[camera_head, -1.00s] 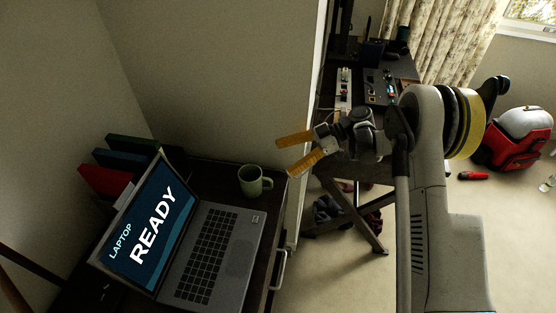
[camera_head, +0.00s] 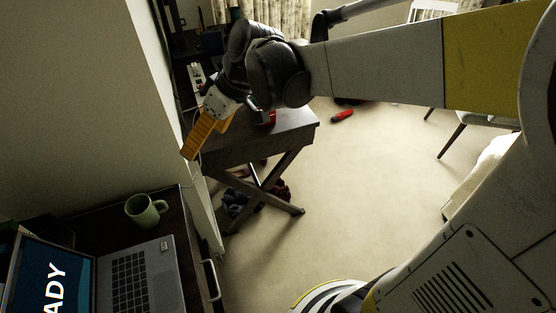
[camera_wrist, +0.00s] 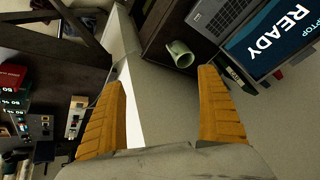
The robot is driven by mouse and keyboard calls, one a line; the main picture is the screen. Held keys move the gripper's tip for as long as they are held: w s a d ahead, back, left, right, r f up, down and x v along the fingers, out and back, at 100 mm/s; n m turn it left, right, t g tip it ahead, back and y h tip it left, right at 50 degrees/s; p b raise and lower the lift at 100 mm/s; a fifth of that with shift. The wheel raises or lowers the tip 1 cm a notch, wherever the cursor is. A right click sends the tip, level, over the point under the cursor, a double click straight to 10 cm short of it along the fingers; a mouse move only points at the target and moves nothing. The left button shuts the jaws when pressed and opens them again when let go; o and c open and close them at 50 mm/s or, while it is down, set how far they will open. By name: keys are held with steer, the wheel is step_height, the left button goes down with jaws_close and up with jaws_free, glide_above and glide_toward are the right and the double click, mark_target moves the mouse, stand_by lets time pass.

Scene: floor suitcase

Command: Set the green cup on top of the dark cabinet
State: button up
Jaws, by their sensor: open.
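The green cup (camera_head: 144,211) stands upright on the dark cabinet (camera_head: 95,227), beside the laptop's back corner, its handle to the right. The cup also shows in the wrist view (camera_wrist: 180,54) near the top. My gripper (camera_head: 196,146) is above and to the right of the cup in the head view, apart from it, near the wall's end. In the wrist view its two orange fingers (camera_wrist: 165,105) are spread wide with nothing between them but wall.
The laptop (camera_head: 140,275) lies open on the cabinet next to the cup. A wall edge (camera_head: 175,95) divides the cabinet from a dark desk (camera_head: 280,130) on crossed legs. A red object (camera_head: 342,116) lies on the carpet. Open floor (camera_head: 330,200) extends right of the cabinet.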

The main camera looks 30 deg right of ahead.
steer(key=s+d+m+t+h, duration=0.4)
steer(key=s+d+m, duration=0.3)
steer(key=s+d, duration=0.4)
steer(key=s+h, duration=0.1)
steer(key=s, duration=0.1)
steer(key=shift+s+d+f+m, duration=0.2)
steer(key=shift+s+d+m, duration=0.1)
steer(key=shift+d, duration=0.1)
